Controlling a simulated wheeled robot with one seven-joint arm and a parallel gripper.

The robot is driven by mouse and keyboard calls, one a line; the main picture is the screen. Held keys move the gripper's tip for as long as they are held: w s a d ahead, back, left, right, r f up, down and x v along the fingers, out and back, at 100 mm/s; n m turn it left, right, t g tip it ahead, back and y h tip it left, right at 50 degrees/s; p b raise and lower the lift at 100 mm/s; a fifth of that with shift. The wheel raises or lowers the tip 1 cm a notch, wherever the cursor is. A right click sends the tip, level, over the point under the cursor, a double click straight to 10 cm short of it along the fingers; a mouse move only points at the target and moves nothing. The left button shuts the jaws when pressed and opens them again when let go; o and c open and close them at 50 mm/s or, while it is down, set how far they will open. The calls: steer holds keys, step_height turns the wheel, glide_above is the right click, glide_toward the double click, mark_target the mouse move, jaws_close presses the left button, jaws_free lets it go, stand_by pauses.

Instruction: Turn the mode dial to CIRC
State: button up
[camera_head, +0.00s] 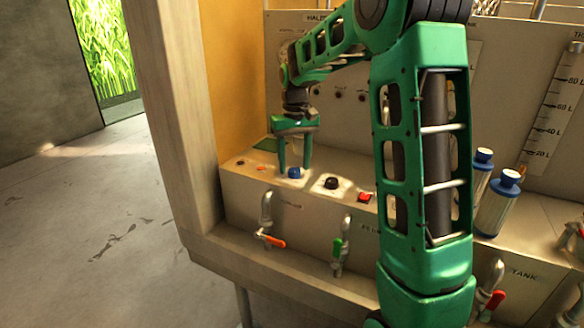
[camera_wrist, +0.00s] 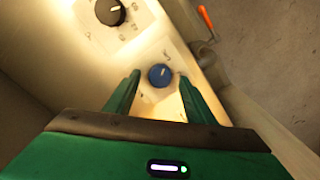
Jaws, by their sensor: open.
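A blue knob (camera_head: 294,172) stands on the sloped control panel; in the wrist view the same blue knob (camera_wrist: 159,75) sits between my fingertips on a pale plate with small marks. A black dial (camera_head: 332,183) is to its right, and it shows at the upper left of the wrist view (camera_wrist: 110,12) with a white pointer line and unreadable marks around it. I cannot read which of the two is the mode dial. My gripper (camera_head: 295,168) is open and points down, its fingers on either side of the blue knob with gaps visible in the wrist view (camera_wrist: 159,78).
A red switch (camera_head: 365,197) is right of the black dial. Valves with an orange handle (camera_head: 270,240) and a green handle (camera_head: 338,248) are on the front face below. Blue-capped cylinders (camera_head: 497,203) stand at the right. A wooden post (camera_head: 172,100) is at the left.

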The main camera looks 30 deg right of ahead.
mark_target(294, 170)
step_height(294, 170, up, 10)
steer(key=shift+f, duration=0.25)
stand_by(0.5)
steer(key=s+f+m, duration=0.2)
steer(key=s+f, duration=0.3)
steer(key=s, duration=1.3)
steer(key=s+d+f+m, duration=0.1)
steer(key=s+f, duration=0.5)
steer(key=s, duration=1.2)
steer(key=shift+s+m, duration=0.4)
steer(key=shift+m, duration=0.2)
